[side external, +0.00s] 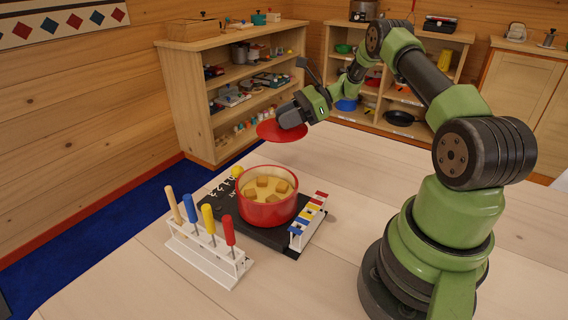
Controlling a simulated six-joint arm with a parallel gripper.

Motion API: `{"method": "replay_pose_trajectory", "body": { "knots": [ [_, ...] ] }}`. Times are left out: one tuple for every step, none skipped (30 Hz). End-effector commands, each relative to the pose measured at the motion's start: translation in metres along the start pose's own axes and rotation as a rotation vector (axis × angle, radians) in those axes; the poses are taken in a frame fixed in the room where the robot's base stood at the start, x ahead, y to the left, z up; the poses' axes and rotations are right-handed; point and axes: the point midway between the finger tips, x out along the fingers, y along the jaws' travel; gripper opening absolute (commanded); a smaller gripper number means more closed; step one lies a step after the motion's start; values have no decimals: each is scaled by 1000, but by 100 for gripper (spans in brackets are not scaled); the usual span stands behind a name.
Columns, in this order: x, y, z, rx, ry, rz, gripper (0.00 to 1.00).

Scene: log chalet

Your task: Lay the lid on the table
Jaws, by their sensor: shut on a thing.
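The red lid (281,131) is held in the air by my gripper (289,122), above and behind the pot. The gripper is shut on it from above; its fingertips and the lid's knob are hard to make out. The lid looks roughly level and is clear of the pot. The red pot (267,213) stands uncovered on a black board, with several brown chunks in a pale yellow liquid inside. The wooden table (390,190) is pale and bare behind and to the right of the pot.
A white rack (208,258) with several colored-handled tools stands at the front left of the pot. Shelves (240,90) line the walls beyond the table.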

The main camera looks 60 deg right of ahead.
Motion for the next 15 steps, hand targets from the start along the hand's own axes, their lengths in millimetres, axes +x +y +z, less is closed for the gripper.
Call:
{"method": "replay_pose_trajectory", "body": {
  "knots": [
    [0, -4, -5, 12, -2, -20, 7],
    [0, -5, -9, 17, -2, -27, 7],
    [3, -6, -16, 21, -2, -33, 7],
    [5, -6, -22, 22, -2, -35, 7],
    [8, -6, -28, 23, -3, -35, 7],
    [10, -6, -35, 23, -3, -34, 7],
    [13, -6, -39, 22, -3, -33, 7],
    [14, -5, -44, 21, -3, -33, 7],
    [17, -5, -49, 20, -3, -33, 7],
    [18, -5, -51, 18, -3, -33, 7],
    [18, -6, -53, 17, -2, -33, 7],
    [20, -5, -56, 18, -2, -32, 7],
    [21, -5, -59, 17, -2, -32, 7],
    [22, -5, -62, 17, -2, -32, 7],
    [25, -5, -68, 19, -2, -31, 7]
  ]
}}
